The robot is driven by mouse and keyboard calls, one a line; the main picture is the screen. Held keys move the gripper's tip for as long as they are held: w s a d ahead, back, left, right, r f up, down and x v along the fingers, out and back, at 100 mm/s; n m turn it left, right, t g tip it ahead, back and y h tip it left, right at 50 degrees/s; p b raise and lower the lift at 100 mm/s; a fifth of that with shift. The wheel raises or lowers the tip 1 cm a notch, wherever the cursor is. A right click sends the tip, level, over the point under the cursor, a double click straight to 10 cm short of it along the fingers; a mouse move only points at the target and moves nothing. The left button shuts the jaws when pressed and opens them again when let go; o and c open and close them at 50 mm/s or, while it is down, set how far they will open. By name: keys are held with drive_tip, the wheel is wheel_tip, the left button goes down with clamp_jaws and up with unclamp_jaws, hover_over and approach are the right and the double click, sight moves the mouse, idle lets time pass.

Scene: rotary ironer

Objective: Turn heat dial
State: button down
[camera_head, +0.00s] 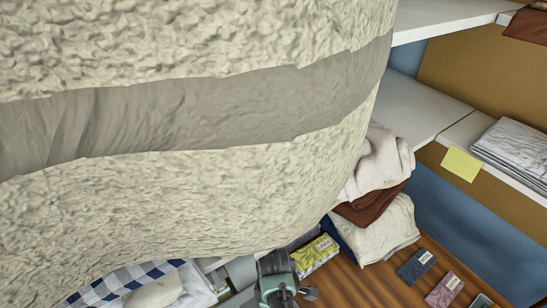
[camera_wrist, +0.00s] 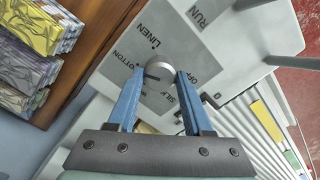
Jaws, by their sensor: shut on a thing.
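The heat dial (camera_wrist: 158,66) is a small round silver-grey knob on a light grey control panel (camera_wrist: 262,32), seen in the wrist view. Around it are printed labels: LINEN above, OFF to the right, SILK below right, and one ending in OTTON at the left. My gripper (camera_wrist: 159,74) has its two blue fingers closed on the dial, one on each side. The dial's setting is too small to read surely. In the head view a large pale textured form hides the dial and panel. Part of my arm shows at the bottom edge there.
In the head view, a large cream textured form with a grey band (camera_head: 300,100) fills the left and middle. Folded cloths (camera_head: 378,230) are stacked beside it on a wooden surface (camera_head: 345,285). White shelves (camera_head: 400,105) stand at right. Yellow packets (camera_wrist: 28,25) lie left in the wrist view.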

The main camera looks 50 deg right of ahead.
drive_tip(key=m+p, duration=0.1)
drive_tip(key=m, duration=1)
drive_tip(key=shift+m+p, duration=0.3)
drive_tip(key=m, duration=1.1)
drive_tip(key=shift+w+p, duration=0.1)
drive_tip(key=shift+p, duration=0.3)
drive_tip(key=shift+c, duration=1.5)
unclamp_jaws()
drive_tip(key=shift+r, duration=0.1)
